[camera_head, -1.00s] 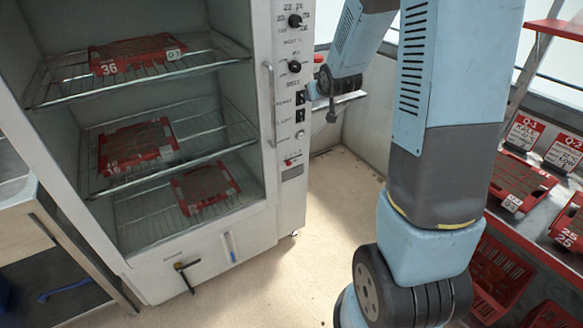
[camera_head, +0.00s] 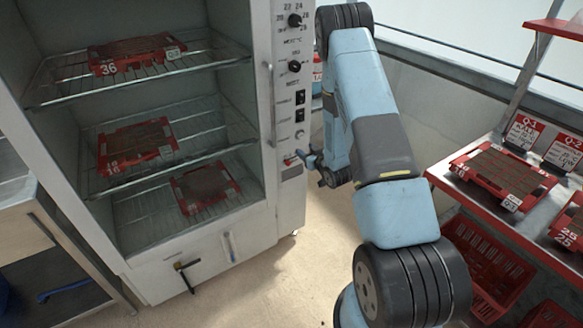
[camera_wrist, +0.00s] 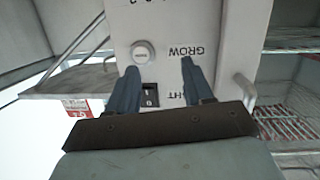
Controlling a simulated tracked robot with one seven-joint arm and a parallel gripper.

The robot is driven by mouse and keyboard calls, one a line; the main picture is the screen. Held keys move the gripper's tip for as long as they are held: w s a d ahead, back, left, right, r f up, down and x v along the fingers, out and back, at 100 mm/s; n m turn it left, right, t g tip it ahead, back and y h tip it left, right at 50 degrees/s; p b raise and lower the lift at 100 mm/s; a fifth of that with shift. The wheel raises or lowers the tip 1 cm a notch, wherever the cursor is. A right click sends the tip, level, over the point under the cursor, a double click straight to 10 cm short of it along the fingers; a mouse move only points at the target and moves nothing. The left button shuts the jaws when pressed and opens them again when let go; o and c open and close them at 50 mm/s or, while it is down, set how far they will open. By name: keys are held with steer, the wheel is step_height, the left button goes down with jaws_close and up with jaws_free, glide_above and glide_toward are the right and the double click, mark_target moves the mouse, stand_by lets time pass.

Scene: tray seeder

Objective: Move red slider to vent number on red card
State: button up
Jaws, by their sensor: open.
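The red slider (camera_head: 290,161) is a small red piece low on the white control panel at the right of the cabinet front. My gripper (camera_head: 306,157) is open just right of it, close to the panel; I cannot tell whether they touch. In the wrist view my open gripper (camera_wrist: 159,68) faces the panel, with a round button and a rocker switch near its fingers. The slider does not show clearly there. Two red-topped cards, Q-1 (camera_head: 523,133) and Q-2 (camera_head: 565,152), stand on the right bench; their handwriting is too small to read.
The open cabinet holds red seed trays on wire shelves, such as the top tray (camera_head: 135,55). A vertical door handle (camera_head: 270,105) stands left of the panel. The right bench carries a red tray (camera_head: 500,175), with red crates (camera_head: 490,265) below. Floor between is clear.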

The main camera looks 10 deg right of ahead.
steer(key=t+y, duration=0.2)
glide_toward(289, 164)
steer(key=x, duration=0.8)
steer(key=shift+w, duration=0.15)
stand_by(0.3)
jaws_close()
stand_by(0.5)
